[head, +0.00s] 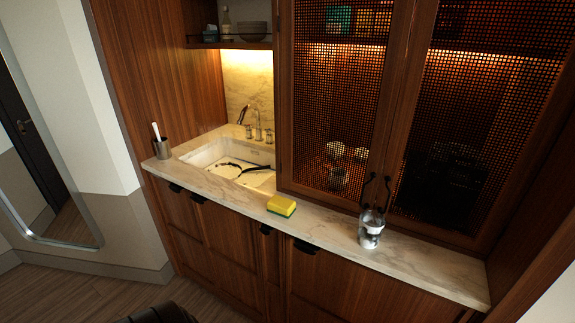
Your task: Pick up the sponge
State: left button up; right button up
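A yellow sponge with a green underside (281,206) lies on the marble counter (318,226), close to its front edge and just right of the sink. Neither of my grippers shows in the head view. A dark part at the bottom edge of the picture looks like a piece of my own body.
A white sink (215,155) with dark items in it and a faucet (257,125) are left of the sponge. A cup with a white stick (162,148) stands at the far left. A glass jar (371,229) stands to the right, before mesh-front cabinet doors (335,120).

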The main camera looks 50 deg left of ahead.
aim_at(282, 207)
jog(key=u, duration=1.55)
